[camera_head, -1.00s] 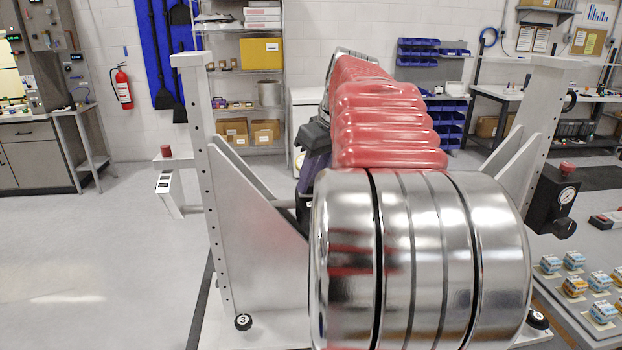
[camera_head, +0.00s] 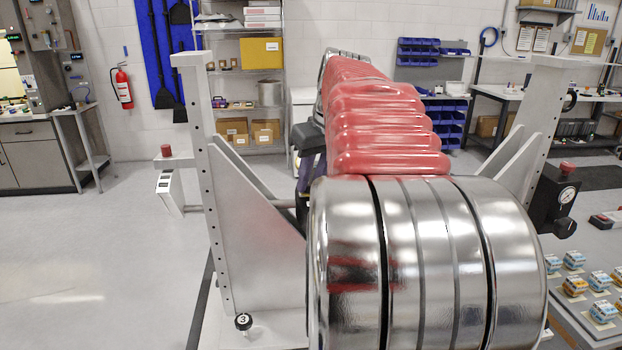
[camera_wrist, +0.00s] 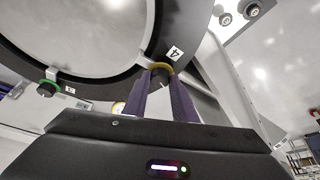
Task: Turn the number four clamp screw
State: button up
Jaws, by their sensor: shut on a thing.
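The clamp screw by the white "4" label (camera_wrist: 175,52) has a dark knob (camera_wrist: 160,76) with a yellow collar in the wrist view. It sits at the dark rim (camera_wrist: 105,85) around the large pale disc of the mirror (camera_wrist: 75,35). My gripper (camera_wrist: 161,84) comes up from below, its two purple fingers closed around this knob from both sides. The fingers hide part of the knob, and I cannot tell its turn angle.
Another clamp screw with a green collar (camera_wrist: 48,88) is at the left on the rim.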

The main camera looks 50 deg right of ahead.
jog(key=m, duration=0.1)
jog(key=m+h, duration=0.1)
jog(key=m, duration=0.1)
jog(key=m+h, duration=0.1)
jog(key=m, duration=0.1)
jog(key=shift+w+a+g, duration=0.15)
jog(key=shift+a+g, duration=0.15)
jog(key=shift+w+a+m+g+h, duration=0.1)
jog(key=shift+m+g+h, duration=0.25)
jog(key=shift+m, duration=1)
jog(key=shift+w+m+g+h, duration=0.15)
jog(key=shift+m+g, duration=0.4)
jog(key=shift+m, duration=0.8)
jog(key=o, duration=1)
jog(key=shift+s, duration=0.1)
jog(key=shift+o, duration=0.2)
jog(key=v, duration=1.3)
jog(key=shift+a+r, duration=0.2)
jog(key=shift+r, duration=0.05)
